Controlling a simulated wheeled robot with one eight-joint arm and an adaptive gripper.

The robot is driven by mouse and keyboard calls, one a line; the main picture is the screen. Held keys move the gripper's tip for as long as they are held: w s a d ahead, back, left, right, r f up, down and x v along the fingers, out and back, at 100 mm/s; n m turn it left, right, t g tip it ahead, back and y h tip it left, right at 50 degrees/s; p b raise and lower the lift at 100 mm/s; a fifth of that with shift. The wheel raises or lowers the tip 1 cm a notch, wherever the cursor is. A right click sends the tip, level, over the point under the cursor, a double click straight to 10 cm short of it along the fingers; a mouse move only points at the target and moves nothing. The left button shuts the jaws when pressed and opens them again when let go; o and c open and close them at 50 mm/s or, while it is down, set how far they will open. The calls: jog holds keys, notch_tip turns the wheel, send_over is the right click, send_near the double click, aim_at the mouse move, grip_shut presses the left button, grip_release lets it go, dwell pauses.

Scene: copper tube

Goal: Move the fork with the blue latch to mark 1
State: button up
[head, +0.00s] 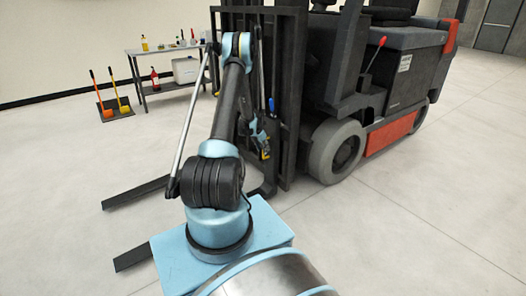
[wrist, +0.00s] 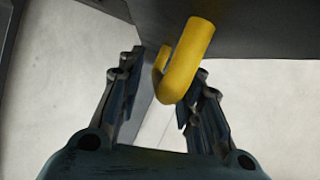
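A dark forklift mast and carriage (head: 290,90) stands before me, with two dark forks low over the floor: a farther one (head: 137,191) and a nearer one (head: 133,258). A small blue piece (head: 271,105), perhaps the blue latch, shows on the carriage. A yellow hooked latch (wrist: 184,65) hangs at a dark plate in the wrist view. My gripper (wrist: 165,85) is open, its fingers on either side of the yellow latch's lower end, which overlaps the right finger. Contact cannot be told. In the head view my gripper (head: 262,146) is partly hidden near the carriage. I see no numbered mark.
The forklift body (head: 410,65) and its grey wheel (head: 337,151) stand to the right. A side table (head: 165,85) with bottles and a floor rack (head: 114,105) with orange and yellow handles stand at the back left. The pale floor around the forks is clear.

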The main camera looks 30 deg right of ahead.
jog(key=shift+d+f, duration=0.15)
jog(key=shift+f, duration=0.2)
grip_shut()
jog(key=shift+w, duration=0.15)
jog(key=w+a, duration=0.1)
jog(key=w, duration=1.4)
jog(key=shift+w+a, duration=0.2)
jog(key=shift+w, duration=0.05)
jog(key=shift+w, duration=0.1)
grip_release()
